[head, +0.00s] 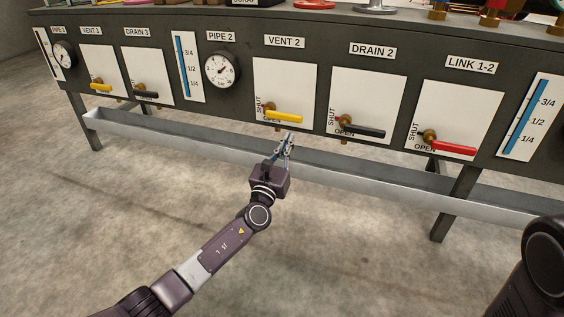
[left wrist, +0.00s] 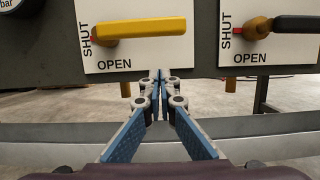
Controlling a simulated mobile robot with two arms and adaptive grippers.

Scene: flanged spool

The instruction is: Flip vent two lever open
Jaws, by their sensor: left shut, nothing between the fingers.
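The vent 2 lever (head: 284,117) is a yellow handle on a brass valve, on a white plate under the label VENT 2. It lies roughly level, pointing right from its pivot, just above the word OPEN; SHUT is written upright at the left. It also shows in the left wrist view (left wrist: 153,28). My left gripper (head: 287,138) is shut and empty, just below and in front of the plate's lower edge. In the left wrist view its fingertips (left wrist: 159,75) meet below the lever, apart from it. My right gripper is out of view.
The black drain 2 lever (head: 362,129) and red link 1-2 lever (head: 450,149) are to the right. The pipe 2 gauge (head: 221,69) is to the left. A long grey trough (head: 370,181) runs below the panel, near my left gripper. The floor in front is clear.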

